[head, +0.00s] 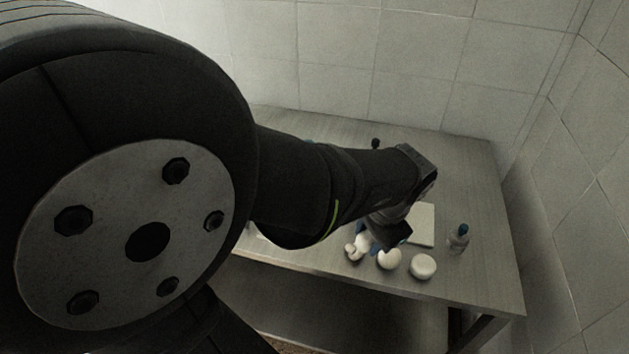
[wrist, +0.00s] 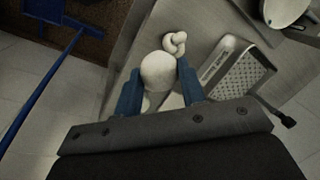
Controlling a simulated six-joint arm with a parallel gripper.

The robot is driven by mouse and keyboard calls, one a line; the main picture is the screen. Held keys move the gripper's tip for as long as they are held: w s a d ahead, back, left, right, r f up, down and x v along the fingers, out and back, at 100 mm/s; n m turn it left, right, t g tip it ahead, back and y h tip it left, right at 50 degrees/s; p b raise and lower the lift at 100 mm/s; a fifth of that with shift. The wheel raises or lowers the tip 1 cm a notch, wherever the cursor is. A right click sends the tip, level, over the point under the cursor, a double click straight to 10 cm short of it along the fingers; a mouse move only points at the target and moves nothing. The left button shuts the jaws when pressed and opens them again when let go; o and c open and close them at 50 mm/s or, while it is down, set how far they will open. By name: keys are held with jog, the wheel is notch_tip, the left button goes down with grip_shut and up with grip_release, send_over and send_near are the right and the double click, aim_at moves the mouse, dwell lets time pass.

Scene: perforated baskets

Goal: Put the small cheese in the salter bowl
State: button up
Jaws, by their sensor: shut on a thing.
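My gripper (wrist: 158,88) has blue fingers and is shut on a round, off-white cheese (wrist: 158,70), which bulges beyond the fingertips. In the head view my gripper (head: 370,235) is low over the table's front edge, with the held cheese partly hidden by the fingers. A small knotted white cheese (wrist: 175,43) lies just beyond the held one; it also shows in the head view (head: 352,252). A pale round bowl (wrist: 284,10), possibly the salter bowl, is cut off at the wrist view's top right. My arm seems to hide it in the head view.
A metal grater (wrist: 238,72) lies right of the cheese in the wrist view. Two more white cheeses (head: 389,260) (head: 422,267) stand along the front edge. A pale board (head: 424,225) and a blue-capped bottle (head: 459,238) are on the right. Walls close the back and right.

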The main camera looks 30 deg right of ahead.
jog(key=w+a+n+y, duration=0.15)
jog(key=w+n, duration=0.45)
jog(key=w, duration=2.2)
jog(key=shift+s+f, duration=0.15)
jog(key=shift+f, duration=1.8)
jog(key=shift+s+f, duration=0.1)
jog(key=shift+f, duration=1.85)
jog(key=shift+f, duration=0.6)
jog(key=o, duration=1)
jog(key=shift+o, duration=0.2)
notch_tip(320, 180, up, 8)
